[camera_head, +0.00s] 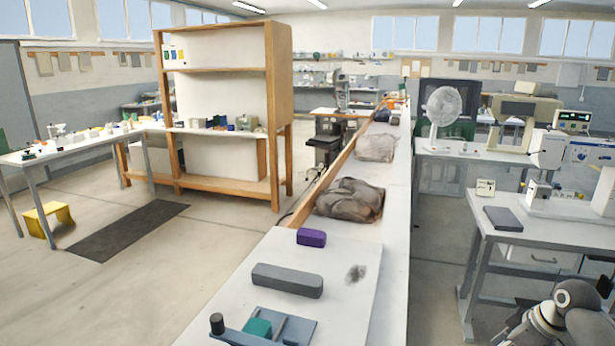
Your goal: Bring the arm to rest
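My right arm shows in grey and black at the bottom right corner of the head view, in front of the right-hand bench. A rounded joint and darker parts to its left are visible, cut off by the lower edge. I cannot make out from these parts whether the gripper is open or shut, or whether it holds anything. My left arm and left gripper are not in view. At the bottom centre, a blue-grey fixture (300,328) with a teal block (257,327) and a black knob (217,323) stands on the long white bench (340,290), partly cut off.
A grey bar-shaped block (287,280) and a purple block (311,238) lie on the long bench. Brown-grey cloth bundles (350,200) lie farther along it. The right-hand bench (540,233) carries a dark grey slab (503,218) and white equipment. Open floor (440,270) separates the benches.

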